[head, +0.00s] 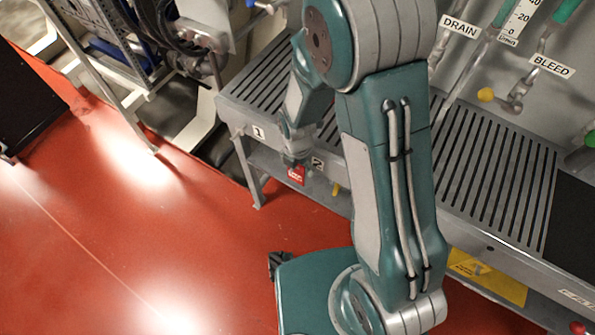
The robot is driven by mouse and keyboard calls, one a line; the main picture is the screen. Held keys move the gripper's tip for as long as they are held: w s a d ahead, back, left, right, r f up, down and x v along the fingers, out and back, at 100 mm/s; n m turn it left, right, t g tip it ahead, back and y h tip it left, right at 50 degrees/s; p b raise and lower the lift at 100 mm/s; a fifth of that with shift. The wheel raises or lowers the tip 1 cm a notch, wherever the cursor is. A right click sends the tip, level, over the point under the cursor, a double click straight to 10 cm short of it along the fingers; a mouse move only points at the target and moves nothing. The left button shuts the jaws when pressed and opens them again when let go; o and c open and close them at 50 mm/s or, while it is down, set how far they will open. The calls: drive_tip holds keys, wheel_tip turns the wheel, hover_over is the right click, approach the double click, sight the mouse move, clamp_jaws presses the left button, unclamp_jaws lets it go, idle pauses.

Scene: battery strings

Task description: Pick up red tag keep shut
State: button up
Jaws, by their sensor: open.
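The red tag (296,174) is a small red piece with white markings. It shows at the front edge of the grey slatted bench, between the number labels 1 (258,132) and 2 (318,163). My gripper (292,160) is open, at the end of my teal arm, pointing down just above the tag. It looks very close to the tag or touching it; I cannot tell which. The fingers are small and dark here, and my wrist hides part of the bench behind them.
The slatted bench (486,183) runs from upper left to lower right. DRAIN (460,26) and BLEED (551,66) valves are on the wall behind it. A metal frame with cables (180,30) stands at upper left. The red floor (130,230) is clear at left.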

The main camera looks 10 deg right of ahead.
drive_tip(key=shift+a+f, duration=0.45)
drive_tip(key=shift+f, duration=0.35)
drive_tip(key=shift+d, duration=0.3)
drive_tip(key=c, duration=0.6)
drive_tip(key=shift+c, duration=0.2)
drive_tip(key=shift+a+r, duration=0.15)
drive_tip(key=shift+r, duration=0.45)
drive_tip(key=c, duration=0.4)
drive_tip(key=s+a, duration=1.1)
drive_tip(key=s, duration=0.3)
drive_tip(key=shift+r, duration=0.15)
drive_tip(key=shift+s, duration=0.15)
drive_tip(key=shift+s, duration=0.1)
